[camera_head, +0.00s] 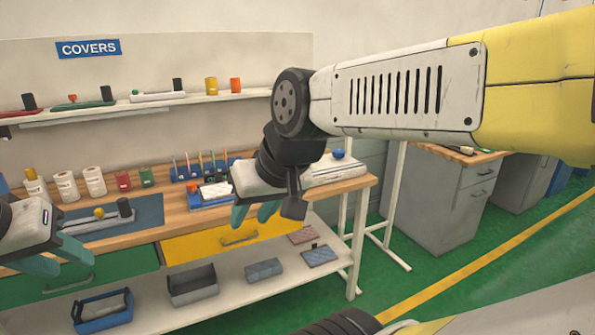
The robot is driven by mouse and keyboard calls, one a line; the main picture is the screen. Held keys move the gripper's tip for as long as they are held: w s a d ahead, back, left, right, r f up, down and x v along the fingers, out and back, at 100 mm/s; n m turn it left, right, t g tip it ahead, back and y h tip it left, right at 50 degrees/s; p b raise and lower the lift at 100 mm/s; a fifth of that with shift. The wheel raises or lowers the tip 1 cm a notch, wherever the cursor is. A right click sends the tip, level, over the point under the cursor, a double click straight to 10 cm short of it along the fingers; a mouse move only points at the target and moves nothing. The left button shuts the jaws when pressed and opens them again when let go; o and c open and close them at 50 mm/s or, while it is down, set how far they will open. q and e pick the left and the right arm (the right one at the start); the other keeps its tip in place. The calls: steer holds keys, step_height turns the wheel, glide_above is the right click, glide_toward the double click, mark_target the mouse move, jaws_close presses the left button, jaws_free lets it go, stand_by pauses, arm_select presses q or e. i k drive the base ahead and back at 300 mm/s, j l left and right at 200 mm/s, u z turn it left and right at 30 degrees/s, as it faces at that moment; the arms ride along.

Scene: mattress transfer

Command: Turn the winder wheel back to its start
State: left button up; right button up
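I cannot make out a winder wheel for certain. A white device with a blue round knob (338,154) stands at the right end of the wooden bench, partly hidden behind my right gripper. My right gripper (255,215) has teal fingers pointing down, apart and empty, in front of the bench's front edge. My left gripper (68,258) is at the left edge of the view, its teal fingers apart and empty. It is in front of a grey device with a yellow ball (99,212) on a blue mat (150,207).
The wooden bench (358,183) holds white rolls (94,181), small jars and a blue rack (190,172). Below are a yellow drawer (190,247) and a shelf with bins (192,284). A wall shelf (205,97) carries covers.

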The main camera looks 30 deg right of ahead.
mark_target(337, 154)
steer(key=z, duration=1.3)
steer(key=i, duration=1.1)
steer(key=i+l+u, duration=0.1)
steer(key=i, duration=1.05)
